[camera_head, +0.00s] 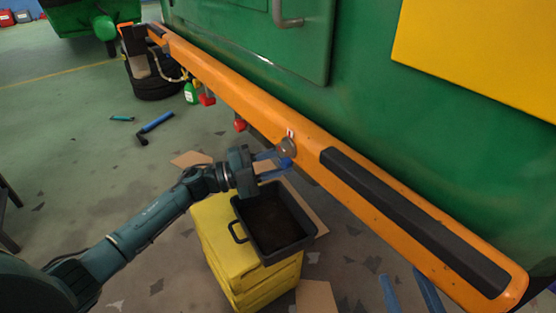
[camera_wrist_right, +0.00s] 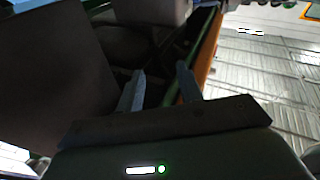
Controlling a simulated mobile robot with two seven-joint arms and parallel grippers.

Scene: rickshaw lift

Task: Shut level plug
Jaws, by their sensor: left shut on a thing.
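The level plug (camera_head: 289,146) is a small round metallic piece on the side of the orange rail (camera_head: 235,90), below a small red-and-white label. My left gripper (camera_head: 283,157) reaches it from the left, with its blue-grey fingers shut on the plug. The fingers partly hide the plug, so its seating cannot be told.
A black tray (camera_head: 238,231) sits on a yellow box (camera_head: 215,234) below the left gripper. Blue-handled tools (camera_head: 157,122) lie on the floor at left.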

